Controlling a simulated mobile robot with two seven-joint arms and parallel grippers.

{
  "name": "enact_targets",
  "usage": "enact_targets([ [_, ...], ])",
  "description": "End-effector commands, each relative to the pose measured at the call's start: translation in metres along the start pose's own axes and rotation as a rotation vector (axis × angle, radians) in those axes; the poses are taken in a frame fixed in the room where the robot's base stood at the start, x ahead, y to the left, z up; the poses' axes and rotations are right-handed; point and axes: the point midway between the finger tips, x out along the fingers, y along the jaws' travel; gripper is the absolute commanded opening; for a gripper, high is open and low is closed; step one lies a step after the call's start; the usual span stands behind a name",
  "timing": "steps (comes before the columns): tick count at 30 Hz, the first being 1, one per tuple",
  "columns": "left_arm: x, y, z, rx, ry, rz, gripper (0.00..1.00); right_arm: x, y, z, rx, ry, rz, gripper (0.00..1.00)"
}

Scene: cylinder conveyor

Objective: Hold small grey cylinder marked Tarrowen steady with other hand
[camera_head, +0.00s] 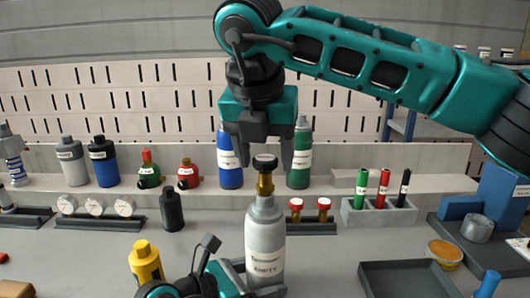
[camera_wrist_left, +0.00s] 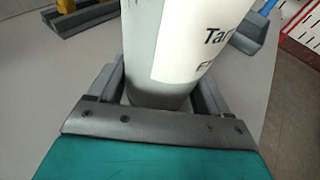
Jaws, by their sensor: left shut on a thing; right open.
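The small grey cylinder (camera_head: 265,240) stands upright on the table, with a brass neck and a black knob (camera_head: 265,162) on top. Its white label has a blurred name and "EMPTY" in the head view. In the left wrist view the cylinder (camera_wrist_left: 140,70) shows a label beginning "Tar". My left gripper (camera_head: 258,286) is shut on the cylinder's lower body, one finger on each side. My right gripper (camera_head: 265,158) points down from above, open, with its fingers on either side of the black knob and gaps visible between.
Blue (camera_head: 230,165) and green (camera_head: 299,160) cylinders stand behind. A yellow bottle (camera_head: 145,263) is left of my left gripper, and a black bottle (camera_head: 172,209) stands behind it. Red-topped valves (camera_head: 296,205) sit in a rack. A dark empty tray (camera_head: 405,280) lies at right.

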Motion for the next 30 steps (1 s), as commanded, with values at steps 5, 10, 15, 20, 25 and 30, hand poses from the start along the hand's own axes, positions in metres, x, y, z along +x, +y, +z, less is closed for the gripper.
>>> enact_targets([
  [5, 0.000, 0.000, 0.000, 0.000, 0.000, 0.000, 0.42, 0.000, 0.000, 0.000, 0.008, 0.000, -0.003, 0.61],
  [10, 0.000, 0.000, 0.000, 0.000, 0.000, 0.000, 0.42, 0.000, 0.000, 0.000, 0.006, 0.000, -0.002, 0.61],
  [15, 0.000, 0.000, 0.000, 0.000, 0.000, 0.000, 0.42, 0.005, 0.000, -0.001, 0.006, 0.000, -0.003, 0.61],
  [20, 0.000, 0.000, 0.000, 0.000, 0.000, 0.000, 0.42, 0.015, 0.000, -0.006, 0.004, 0.001, -0.002, 0.61],
  [25, 0.000, 0.000, 0.000, 0.000, 0.000, 0.000, 0.42, 0.023, 0.000, -0.009, 0.005, 0.001, -0.002, 0.61],
  [30, 0.000, 0.000, 0.000, 0.000, 0.000, 0.000, 0.42, 0.023, 0.000, -0.009, 0.005, 0.000, -0.001, 0.61],
])
